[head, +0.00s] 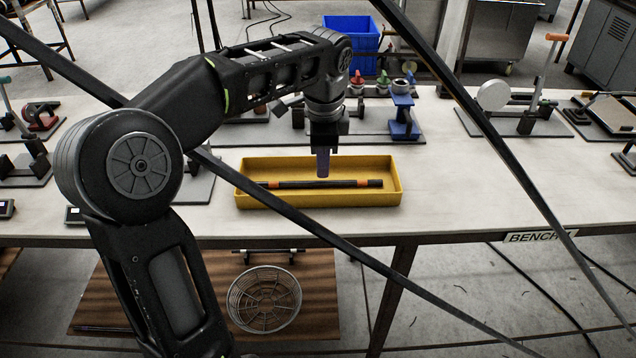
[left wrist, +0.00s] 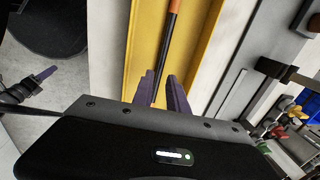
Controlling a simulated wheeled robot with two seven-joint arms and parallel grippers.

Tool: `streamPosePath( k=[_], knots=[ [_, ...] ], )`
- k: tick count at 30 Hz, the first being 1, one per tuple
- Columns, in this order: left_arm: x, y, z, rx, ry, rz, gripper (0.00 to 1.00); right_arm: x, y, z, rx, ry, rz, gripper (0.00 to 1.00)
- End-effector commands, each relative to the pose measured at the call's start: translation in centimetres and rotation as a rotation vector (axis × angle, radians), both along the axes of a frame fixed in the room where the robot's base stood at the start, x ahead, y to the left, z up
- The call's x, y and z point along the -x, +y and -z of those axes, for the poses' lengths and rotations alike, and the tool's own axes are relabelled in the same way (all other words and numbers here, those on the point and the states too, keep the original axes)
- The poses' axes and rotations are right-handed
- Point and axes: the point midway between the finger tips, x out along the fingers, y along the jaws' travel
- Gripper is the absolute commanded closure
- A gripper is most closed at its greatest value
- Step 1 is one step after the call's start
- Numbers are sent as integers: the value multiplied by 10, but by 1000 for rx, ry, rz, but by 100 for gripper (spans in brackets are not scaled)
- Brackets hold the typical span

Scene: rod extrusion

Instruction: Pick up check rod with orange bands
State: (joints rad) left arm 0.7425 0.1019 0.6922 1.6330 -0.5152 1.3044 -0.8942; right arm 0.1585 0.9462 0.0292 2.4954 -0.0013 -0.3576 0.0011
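The check rod (head: 340,184) is black with two orange bands and lies lengthwise in a yellow tray (head: 390,197). In the left wrist view, the rod (left wrist: 166,42) runs down toward my fingers, with an orange band near the top edge. My left gripper (head: 323,176) points down over the middle of the tray. In the left wrist view its two purple fingers (left wrist: 160,76) are apart, with the rod in line with the gap and nothing visibly clamped.
Behind the tray stand a blue fixture (head: 403,115) and several small coloured parts. A clamp fixture (head: 515,105) stands at the back right. The bench top (head: 470,185) right of the tray is clear. A wire basket (head: 264,300) sits on the lower shelf.

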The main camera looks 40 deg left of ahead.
Motion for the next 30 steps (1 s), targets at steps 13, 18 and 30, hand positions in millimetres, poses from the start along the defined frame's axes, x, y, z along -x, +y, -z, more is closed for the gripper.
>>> streamPosePath(
  k=[13,18,30],
  knots=[
    [-5,4,46,1,-1,-1,81,0,0,-2,0,0,0,64],
    [-5,4,46,0,-1,-1,81,0,0,-2,0,0,0,64],
    [-5,4,46,0,-1,-1,85,0,0,-2,0,0,0,64]
  ],
)
